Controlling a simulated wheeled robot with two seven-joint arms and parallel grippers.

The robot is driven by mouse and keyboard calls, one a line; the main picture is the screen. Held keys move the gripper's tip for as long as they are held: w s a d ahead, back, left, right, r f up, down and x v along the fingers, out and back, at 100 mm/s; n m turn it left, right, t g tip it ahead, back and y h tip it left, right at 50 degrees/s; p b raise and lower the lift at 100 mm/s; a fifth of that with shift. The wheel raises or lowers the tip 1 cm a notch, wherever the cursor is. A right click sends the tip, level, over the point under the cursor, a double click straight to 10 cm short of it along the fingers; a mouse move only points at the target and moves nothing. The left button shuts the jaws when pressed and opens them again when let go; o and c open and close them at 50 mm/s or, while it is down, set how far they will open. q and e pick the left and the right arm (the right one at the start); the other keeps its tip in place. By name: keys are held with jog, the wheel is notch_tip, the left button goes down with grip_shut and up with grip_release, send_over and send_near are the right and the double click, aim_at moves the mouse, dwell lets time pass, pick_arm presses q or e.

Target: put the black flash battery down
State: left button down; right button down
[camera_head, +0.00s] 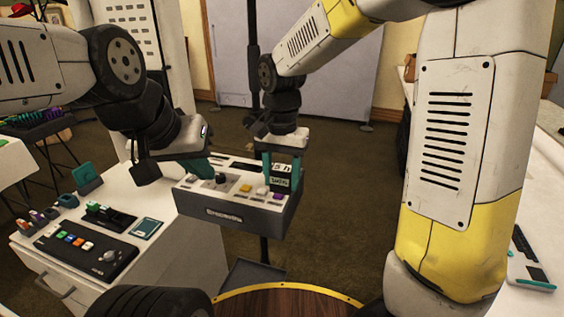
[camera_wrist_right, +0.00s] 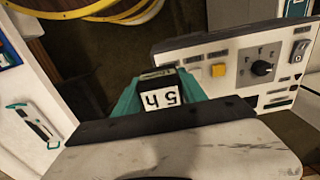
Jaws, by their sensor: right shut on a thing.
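In the right wrist view the battery (camera_wrist_right: 163,92) sits between the teal fingers, beside the end of a grey power pack (camera_wrist_right: 232,65). In the head view the battery overlaps the right end of this pack (camera_head: 225,212); I cannot tell whether they touch. My left gripper (camera_head: 200,170) is at the pack's left end. One teal finger shows clearly; its opening and any hold on the pack are unclear.
A white cabinet (camera_head: 150,262) at left carries a black control panel (camera_head: 85,252), a teal-edged card (camera_head: 147,229) and small coloured items. Dark carpet (camera_head: 345,185) is open beyond the pack. A round wooden top (camera_head: 285,303) is at the bottom.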

jog(key=w, duration=0.4)
jog(key=w+f, duration=0.1)
jog(key=w, duration=0.9)
jog(key=shift+f, duration=1.9)
jog(key=shift+s+f, duration=0.1)
jog(key=shift+f, duration=0.05)
jog(key=c, duration=0.6)
grip_release()
jog(key=shift+c, duration=0.2)
